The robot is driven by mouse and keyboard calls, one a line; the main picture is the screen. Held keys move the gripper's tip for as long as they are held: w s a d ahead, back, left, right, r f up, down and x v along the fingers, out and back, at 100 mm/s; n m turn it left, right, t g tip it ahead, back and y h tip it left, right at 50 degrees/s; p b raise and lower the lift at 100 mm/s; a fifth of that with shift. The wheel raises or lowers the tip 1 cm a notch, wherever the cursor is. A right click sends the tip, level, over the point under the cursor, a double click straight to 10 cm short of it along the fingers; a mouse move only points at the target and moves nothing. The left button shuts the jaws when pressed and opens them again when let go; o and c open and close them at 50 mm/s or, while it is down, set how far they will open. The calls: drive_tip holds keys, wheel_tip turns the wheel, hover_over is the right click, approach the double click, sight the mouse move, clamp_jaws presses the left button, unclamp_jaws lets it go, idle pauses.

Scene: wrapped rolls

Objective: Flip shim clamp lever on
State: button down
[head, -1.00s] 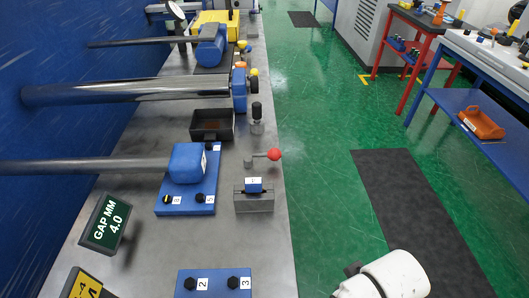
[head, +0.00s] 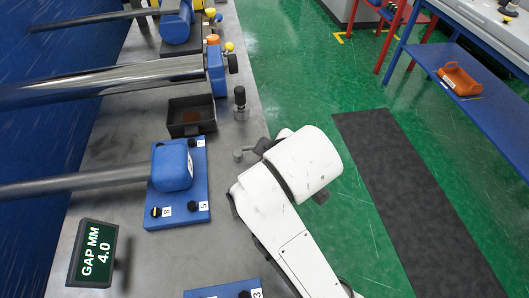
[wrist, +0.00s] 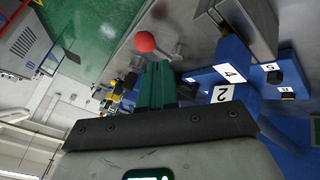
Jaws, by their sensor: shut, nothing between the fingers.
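The shim clamp lever has a red ball knob (wrist: 145,41) on a thin metal arm, seen in the wrist view just past my fingertips. In the head view only its grey pivot post (head: 239,154) shows; my white arm hides the knob and the small clamp block. My gripper (wrist: 158,68) has green fingers, shut together and empty. They point toward the lever, with the knob slightly left of the tips. I cannot tell whether they touch it.
A blue bearing block on a plate (head: 180,208) with a steel shaft stands left of the lever. A black tray (head: 191,130) and a dark knob post (head: 240,103) are beyond. A gap display (head: 94,253) reads 4.0. Green floor (head: 300,60) lies right of the bench.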

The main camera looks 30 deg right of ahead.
drive_tip(key=x, duration=0.9)
drive_tip(key=shift+w+d+f, duration=0.1)
drive_tip(key=shift+w+f, duration=0.05)
drive_tip(key=shift+f, duration=0.1)
drive_tip(key=shift+d+r, duration=0.1)
drive_tip(key=shift+d, duration=0.05)
